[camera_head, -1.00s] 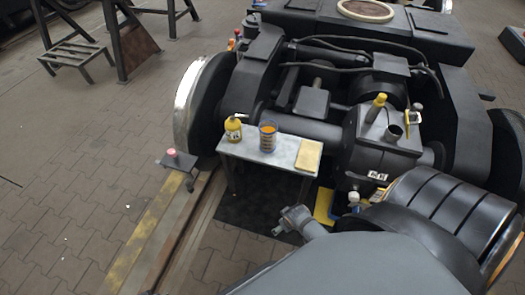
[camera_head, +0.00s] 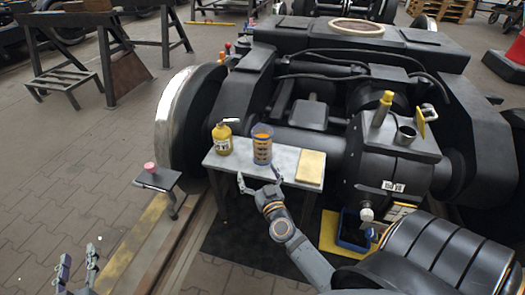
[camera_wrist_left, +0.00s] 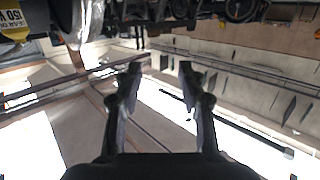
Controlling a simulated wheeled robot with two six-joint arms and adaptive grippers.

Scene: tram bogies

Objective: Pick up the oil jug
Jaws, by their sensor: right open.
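A clear jug (camera_head: 262,146) with orange liquid stands upright on a small grey table (camera_head: 228,161) in the head view. A yellow bottle (camera_head: 222,140) with a dark cap stands just left of it; its label also shows in the left wrist view (camera_wrist_left: 13,20), at the top left. My right gripper (camera_head: 259,178) is open and empty at the table's front edge, just in front of the jug, apart from it as far as I can tell. My left gripper (camera_head: 78,264) is open and empty at the bottom left, far from the table; its spread fingers show in the left wrist view (camera_wrist_left: 160,70).
A yellow pad (camera_head: 311,166) lies on the table's right end. The black bogie (camera_head: 330,115) stands close behind the table. A small stand with a pink knob (camera_head: 150,168) is to the left. A blue bin (camera_head: 353,232) is at the right. The paved floor at left is open.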

